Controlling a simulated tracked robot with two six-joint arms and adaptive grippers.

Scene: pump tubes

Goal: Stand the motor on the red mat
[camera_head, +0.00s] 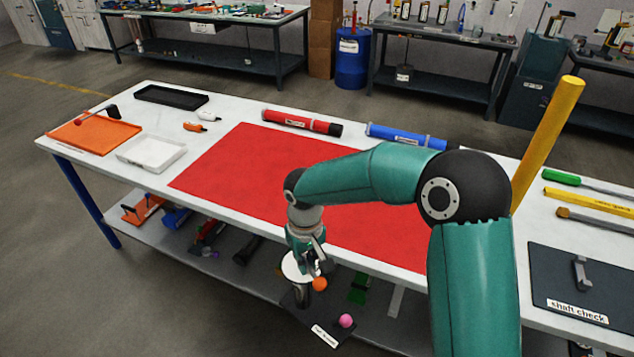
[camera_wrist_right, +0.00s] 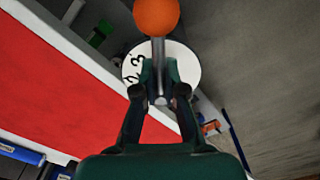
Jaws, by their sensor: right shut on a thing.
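The red mat (camera_head: 235,170) lies flat on the white table, with its middle and right part behind my right arm. It also shows in the right wrist view (camera_wrist_right: 60,80). A red tube (camera_head: 301,122) and a blue tube (camera_head: 405,137) lie on their sides behind it. Their labels are too small to tell which is the motor. My right gripper (camera_head: 314,262) is beyond the table's front edge, shut on a metal rod (camera_wrist_right: 158,65) with an orange ball (camera_wrist_right: 157,16) at its end. A white numbered disc (camera_wrist_right: 182,72) is behind the rod. My left gripper is out of view.
A dark labelled plate (camera_head: 306,318) and pink ball (camera_head: 345,321) are below the right gripper. An orange tray (camera_head: 95,136), white tray (camera_head: 150,154) and black tray (camera_head: 171,95) are at left. A yellow post (camera_head: 548,140) stands at right near tools and a shaft-check board (camera_head: 560,277).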

